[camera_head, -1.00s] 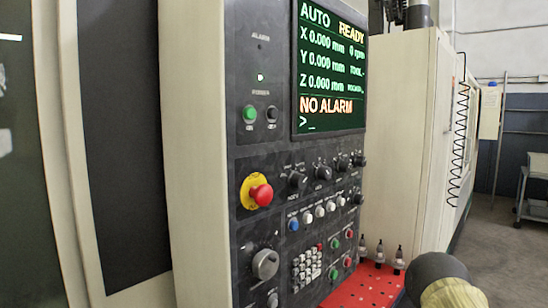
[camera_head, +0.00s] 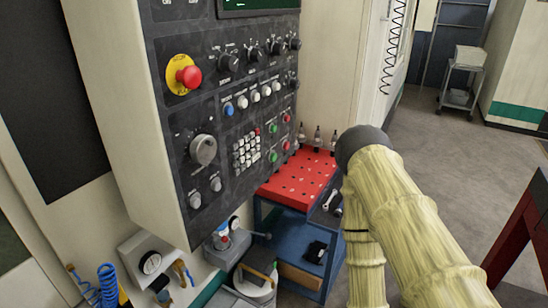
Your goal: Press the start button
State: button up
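The machine's dark control panel (camera_head: 215,122) fills the left and middle of the view. Two green buttons, an upper one (camera_head: 273,128) and a lower one (camera_head: 272,156), sit at its lower right, each near a red button. Their labels are too small to read, so I cannot tell which is the start button. My arm, in a pale yellow cover with a dark rounded joint, is at the right, apart from the panel in the picture. My gripper is not in view.
A red emergency stop (camera_head: 188,76) sits at the panel's upper left, above a grey rotary knob (camera_head: 203,149). A red-topped tool cart (camera_head: 300,178) stands below the panel's right side. A grey trolley (camera_head: 462,80) stands at the back right. Open floor (camera_head: 430,135) lies at the right.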

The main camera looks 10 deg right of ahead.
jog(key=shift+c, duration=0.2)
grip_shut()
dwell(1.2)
